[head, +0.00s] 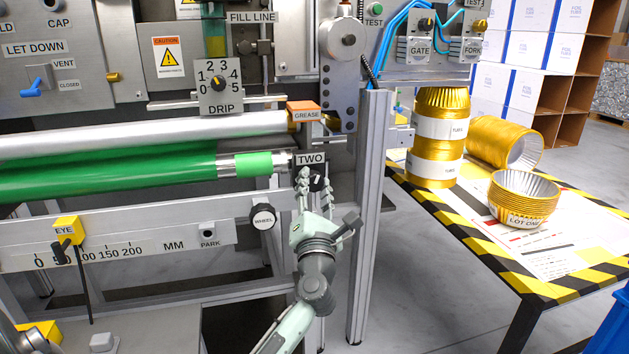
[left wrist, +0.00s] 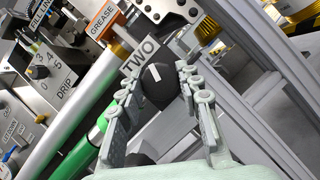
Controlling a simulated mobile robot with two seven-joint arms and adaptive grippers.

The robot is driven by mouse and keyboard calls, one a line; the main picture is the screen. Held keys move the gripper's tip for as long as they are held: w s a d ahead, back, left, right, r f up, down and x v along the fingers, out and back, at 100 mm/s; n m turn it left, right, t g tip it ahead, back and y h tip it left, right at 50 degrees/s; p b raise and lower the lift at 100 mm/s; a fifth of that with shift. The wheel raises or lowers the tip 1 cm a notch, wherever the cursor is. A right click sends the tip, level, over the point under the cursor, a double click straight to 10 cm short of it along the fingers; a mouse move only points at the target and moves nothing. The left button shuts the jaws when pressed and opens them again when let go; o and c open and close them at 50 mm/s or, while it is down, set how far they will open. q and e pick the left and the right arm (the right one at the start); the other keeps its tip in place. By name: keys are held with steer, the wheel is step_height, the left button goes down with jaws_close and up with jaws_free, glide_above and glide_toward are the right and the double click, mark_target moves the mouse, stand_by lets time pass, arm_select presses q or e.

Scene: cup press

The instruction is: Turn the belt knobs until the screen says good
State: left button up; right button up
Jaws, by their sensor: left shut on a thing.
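My left gripper (head: 311,178) is at the black knob (head: 318,181) under the TWO label (head: 310,159), at the right end of the green roller (head: 110,175). In the left wrist view the round black knob (left wrist: 158,86) with a white mark sits between the two fingers of the gripper (left wrist: 158,100), which is shut on it. The TWO label (left wrist: 139,57) is just beside the knob. No screen shows in either view. My right gripper is not in view.
A grey upright post (head: 370,220) stands close on the right. Beyond it, a table with a striped edge (head: 545,290) holds gold cup stacks (head: 525,197).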

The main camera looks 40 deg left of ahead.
arm_select(q)
steer(key=shift+f, duration=0.1)
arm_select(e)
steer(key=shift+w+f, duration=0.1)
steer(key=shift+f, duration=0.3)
arm_select(q)
steer(key=o, duration=1.2)
steer(key=shift+c, duration=0.2)
steer(key=v, duration=1.2)
